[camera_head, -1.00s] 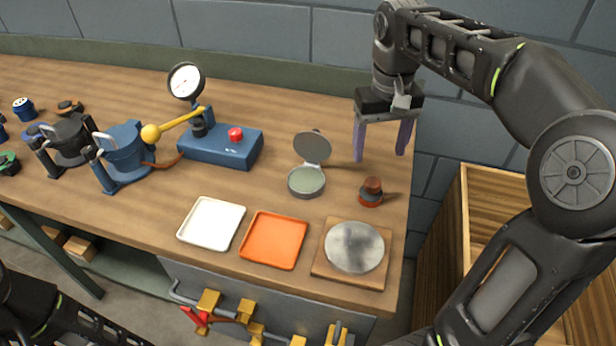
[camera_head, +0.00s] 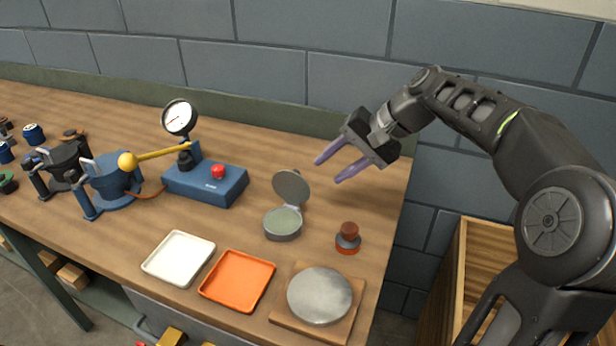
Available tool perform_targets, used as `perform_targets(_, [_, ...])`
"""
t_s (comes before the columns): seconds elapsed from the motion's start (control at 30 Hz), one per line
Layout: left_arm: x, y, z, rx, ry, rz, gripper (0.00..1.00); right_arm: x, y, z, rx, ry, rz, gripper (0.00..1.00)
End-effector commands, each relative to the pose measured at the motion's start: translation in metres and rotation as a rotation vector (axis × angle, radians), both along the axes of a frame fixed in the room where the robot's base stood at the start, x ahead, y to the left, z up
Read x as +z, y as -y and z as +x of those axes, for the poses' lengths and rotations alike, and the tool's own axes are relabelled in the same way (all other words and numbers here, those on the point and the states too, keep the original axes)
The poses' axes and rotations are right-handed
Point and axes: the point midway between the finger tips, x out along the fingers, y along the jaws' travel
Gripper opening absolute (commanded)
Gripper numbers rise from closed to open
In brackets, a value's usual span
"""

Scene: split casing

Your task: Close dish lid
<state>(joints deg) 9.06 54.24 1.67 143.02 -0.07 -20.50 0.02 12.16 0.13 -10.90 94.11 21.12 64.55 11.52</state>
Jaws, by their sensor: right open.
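The small round dish (camera_head: 283,224) stands on the workbench with its grey lid (camera_head: 291,187) hinged open at the back, tilted up. Pale green shows inside the dish. My right gripper (camera_head: 327,169) is open and empty. It is above the bench, to the right of the raised lid, with its purple fingers pointing left towards the lid; they look apart from it. My left gripper is not in view.
A blue box (camera_head: 206,184) with a gauge (camera_head: 179,117) and yellow-knobbed lever stands left of the dish. A white tray (camera_head: 179,258), an orange tray (camera_head: 238,280) and a metal disc (camera_head: 319,296) on a board lie in front.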

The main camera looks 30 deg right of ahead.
Motion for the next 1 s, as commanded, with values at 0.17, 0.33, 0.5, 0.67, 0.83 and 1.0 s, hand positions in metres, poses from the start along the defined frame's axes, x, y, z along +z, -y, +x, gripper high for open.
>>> perform_targets(0.17, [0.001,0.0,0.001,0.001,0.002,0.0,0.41,0.017,-0.004,0.018,-0.069,0.059,0.07,0.41])
perform_targets(0.33, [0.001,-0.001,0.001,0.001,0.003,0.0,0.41,0.017,-0.004,0.019,-0.073,0.058,0.069,0.41])
perform_targets(0.5, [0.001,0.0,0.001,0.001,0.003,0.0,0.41,0.016,-0.005,0.019,-0.071,0.056,0.069,0.41])
perform_targets(0.67, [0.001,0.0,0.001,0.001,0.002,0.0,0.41,0.007,-0.01,0.025,-0.068,0.054,0.069,0.41])
perform_targets(0.83, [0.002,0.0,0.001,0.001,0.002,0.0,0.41,-0.011,-0.022,0.038,-0.067,0.054,0.068,0.41])
perform_targets(1.0, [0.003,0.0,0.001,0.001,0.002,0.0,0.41,-0.029,-0.034,0.052,-0.068,0.054,0.069,0.41])
